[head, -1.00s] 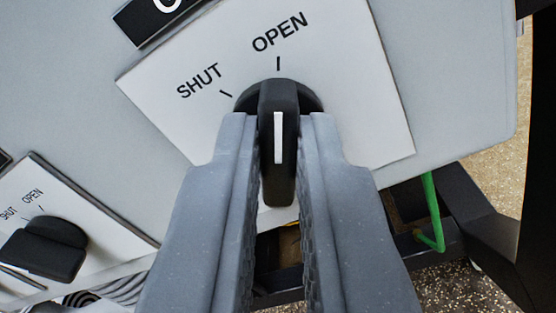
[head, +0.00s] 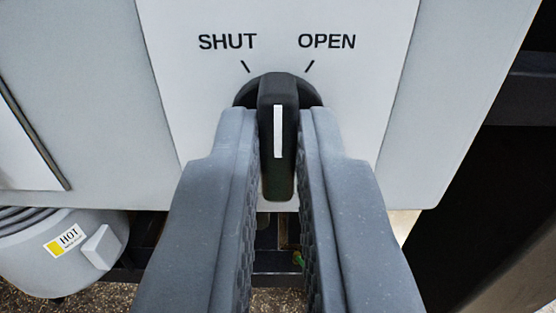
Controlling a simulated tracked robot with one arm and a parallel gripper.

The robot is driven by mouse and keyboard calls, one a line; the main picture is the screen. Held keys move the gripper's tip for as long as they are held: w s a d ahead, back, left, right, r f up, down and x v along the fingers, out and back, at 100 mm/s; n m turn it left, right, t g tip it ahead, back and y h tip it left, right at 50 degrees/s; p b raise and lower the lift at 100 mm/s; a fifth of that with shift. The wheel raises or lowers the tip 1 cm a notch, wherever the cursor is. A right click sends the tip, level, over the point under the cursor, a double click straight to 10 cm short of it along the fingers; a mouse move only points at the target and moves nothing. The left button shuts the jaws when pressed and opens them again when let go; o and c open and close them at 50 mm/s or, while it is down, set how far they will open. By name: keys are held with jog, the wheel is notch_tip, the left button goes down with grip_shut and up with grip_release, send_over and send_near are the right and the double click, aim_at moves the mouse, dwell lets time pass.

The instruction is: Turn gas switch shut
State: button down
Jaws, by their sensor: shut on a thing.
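The gas switch (head: 277,180) is a black knob with a white pointer line, on a white plate (head: 345,130) with a SHUT mark at upper left and an OPEN mark at upper right. The pointer line stands about midway between the two marks. My gripper (head: 277,118) is shut on the knob's handle, one grey finger on each side. The fingers hide part of the plate and the knob's round base.
A grey cylinder with a HOT label (head: 64,241) is at lower left, below the panel (head: 450,70). Dark frame parts and speckled floor show beneath the panel. A dark gap lies to the right.

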jog(key=n+b, duration=0.2)
jog(key=n, duration=0.3)
jog(key=shift+f+n, duration=0.1)
jog(key=shift+n, duration=0.3)
jog(key=shift+a+b, duration=0.1)
jog(key=shift+b, duration=0.2)
jog(key=c, duration=1.5)
grip_release()
jog(key=s+p, duration=0.2)
jog(key=s, duration=1.1)
jog(key=shift+s, duration=0.4)
